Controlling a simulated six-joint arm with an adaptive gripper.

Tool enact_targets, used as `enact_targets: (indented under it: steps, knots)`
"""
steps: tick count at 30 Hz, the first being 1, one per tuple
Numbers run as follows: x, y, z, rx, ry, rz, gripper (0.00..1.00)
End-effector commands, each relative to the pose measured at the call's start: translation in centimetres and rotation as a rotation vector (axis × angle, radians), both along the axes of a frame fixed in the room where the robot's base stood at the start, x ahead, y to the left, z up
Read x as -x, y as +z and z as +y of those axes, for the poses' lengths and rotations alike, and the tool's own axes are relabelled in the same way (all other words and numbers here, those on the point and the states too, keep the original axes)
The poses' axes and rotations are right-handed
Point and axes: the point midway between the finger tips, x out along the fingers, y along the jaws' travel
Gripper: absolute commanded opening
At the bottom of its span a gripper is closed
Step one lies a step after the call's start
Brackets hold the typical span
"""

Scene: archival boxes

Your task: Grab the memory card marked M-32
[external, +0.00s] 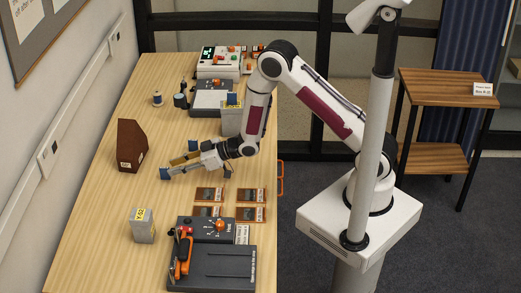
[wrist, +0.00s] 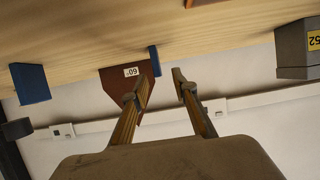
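No marking M-32 can be read in either view, so I cannot tell which thing is the memory card. Several small brown-edged cards (external: 209,194) lie flat on the table, to the right of and below my gripper; their print is too small to read. My gripper (external: 177,167) is above the table, pointing left. In the wrist view its two fingers (wrist: 160,82) are apart with nothing held between them. A small blue piece (wrist: 154,60) shows just beyond the fingertips; a blue piece (external: 164,173) also shows near them in the external view.
A brown angled holder (external: 131,145), labelled 60 in the wrist view, stands left of my gripper. A grey box with a yellow label (external: 143,226) stands nearer the front. A dark device with orange parts (external: 212,268) fills the front. More equipment (external: 218,62) stands at the back.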

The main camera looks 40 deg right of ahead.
Motion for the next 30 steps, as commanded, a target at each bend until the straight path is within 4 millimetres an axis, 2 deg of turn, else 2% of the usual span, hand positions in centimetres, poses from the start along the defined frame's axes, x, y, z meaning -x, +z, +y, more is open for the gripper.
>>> enact_targets:
  steps: [8, 22, 30]
  knots:
    - [-0.3, -0.1, 0.3, -0.001, 0.000, -0.001, 0.28]
    - [-3.1, -1.6, 2.6, 0.001, 0.000, -0.001, 0.28]
    - [-3.7, -1.9, 3.2, 0.000, 0.000, 0.000, 0.28]
